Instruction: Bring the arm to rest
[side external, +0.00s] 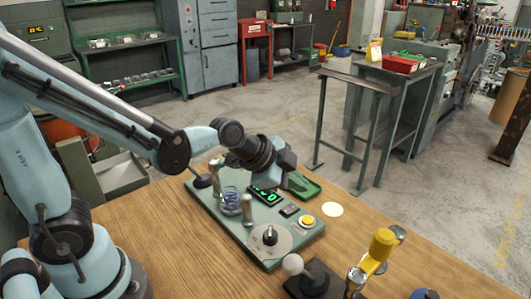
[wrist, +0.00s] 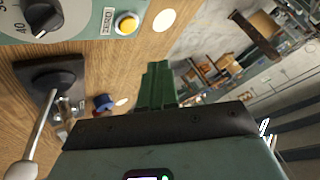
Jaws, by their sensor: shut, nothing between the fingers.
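My gripper (side external: 285,163) hangs over the far right part of the spring coiler's grey-green panel (side external: 225,222). In the wrist view its green fingers (wrist: 157,84) are together with nothing between them. The panel carries a blue coil (side external: 230,197) between upright posts, a display with green digits (side external: 265,196), a dark dial knob (side external: 270,236) and a yellow button (side external: 308,221). The knob (wrist: 42,15) and button (wrist: 126,23) also show in the wrist view.
A lever with a pale ball knob (side external: 293,264) on a dark base and a yellow-handled tool (side external: 377,255) stand at the table's front. A white disc (side external: 332,209) lies right of the panel. The wooden table (side external: 415,250) is bare at right.

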